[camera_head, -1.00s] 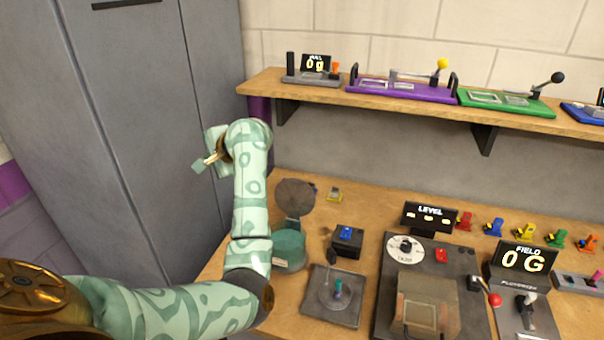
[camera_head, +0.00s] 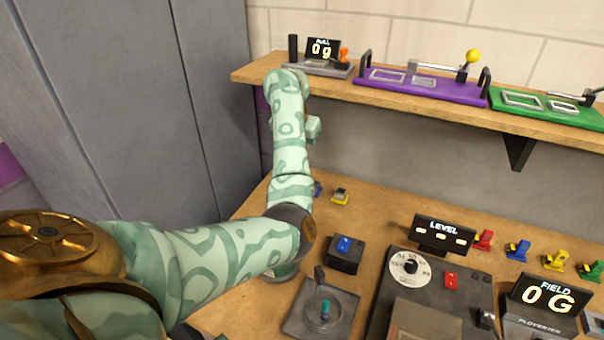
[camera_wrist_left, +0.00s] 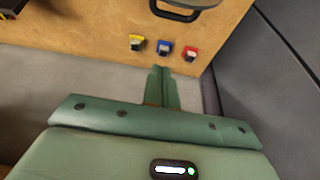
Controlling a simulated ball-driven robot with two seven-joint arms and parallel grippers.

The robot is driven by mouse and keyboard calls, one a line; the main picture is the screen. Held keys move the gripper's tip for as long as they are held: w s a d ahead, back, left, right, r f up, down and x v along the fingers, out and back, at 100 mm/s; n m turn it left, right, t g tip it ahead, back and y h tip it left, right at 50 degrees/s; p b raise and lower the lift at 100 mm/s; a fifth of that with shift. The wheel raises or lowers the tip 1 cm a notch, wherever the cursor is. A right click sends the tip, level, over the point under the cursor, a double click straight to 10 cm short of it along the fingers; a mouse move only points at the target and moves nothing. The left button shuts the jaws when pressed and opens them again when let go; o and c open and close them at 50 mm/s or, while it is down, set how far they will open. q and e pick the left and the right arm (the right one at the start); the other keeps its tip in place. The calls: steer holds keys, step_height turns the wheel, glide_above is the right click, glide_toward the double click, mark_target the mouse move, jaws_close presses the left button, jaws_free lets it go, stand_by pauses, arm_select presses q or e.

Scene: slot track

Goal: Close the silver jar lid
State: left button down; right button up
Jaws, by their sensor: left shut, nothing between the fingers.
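The jar (camera_head: 283,273) stands at the left of the bench, and only a small part of its teal body shows under my left arm in the head view. Its lid is hidden there by the arm. In the left wrist view a grey rounded lid with a dark handle (camera_wrist_left: 180,8) shows at the top edge, cut off by the frame. My left gripper (camera_wrist_left: 163,72) is shut and empty, apart from the lid. In the head view its fingers are hidden behind the arm, below the shelf. My right gripper is not in view.
Yellow (camera_wrist_left: 136,42), blue (camera_wrist_left: 164,47) and red (camera_wrist_left: 190,53) clips sit near the bench's edge. A wooden shelf (camera_head: 400,98) with devices runs above. A joystick box (camera_head: 322,310) and a blue-switch box (camera_head: 344,254) stand right of the jar. A grey cabinet (camera_head: 130,110) is at left.

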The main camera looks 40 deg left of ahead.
arm_select(q)
step_height(320, 180, down, 8)
steer(key=s, duration=0.1)
steer(key=shift+s, duration=0.15)
steer(key=shift+d+r, duration=0.1)
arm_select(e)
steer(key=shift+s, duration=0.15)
